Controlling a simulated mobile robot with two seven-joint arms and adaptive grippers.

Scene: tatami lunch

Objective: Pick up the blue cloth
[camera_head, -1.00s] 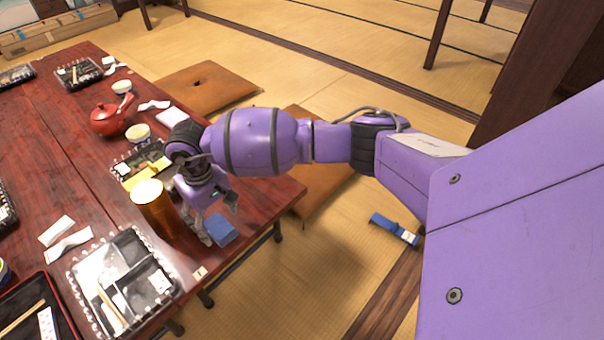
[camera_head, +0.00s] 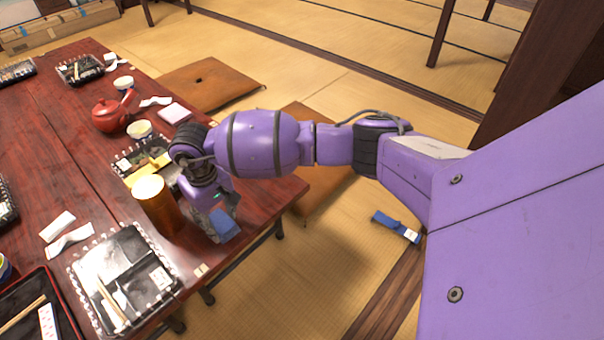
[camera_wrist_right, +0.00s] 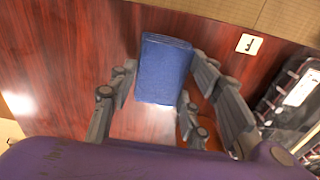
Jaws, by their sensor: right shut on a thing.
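The blue cloth (camera_head: 224,223) is a small folded block at the right edge of the dark red table (camera_head: 100,185). My right gripper (camera_head: 214,214) reaches down over it and is shut on it. In the right wrist view the cloth (camera_wrist_right: 163,72) sits between the two fingers, with the table surface beyond. I cannot tell whether the cloth still touches the table. My left gripper is not in view.
A lunch tray (camera_head: 128,280) lies in front, and a red teapot (camera_head: 110,115) stands farther back. A blue item (camera_head: 394,226) lies on the floor at right.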

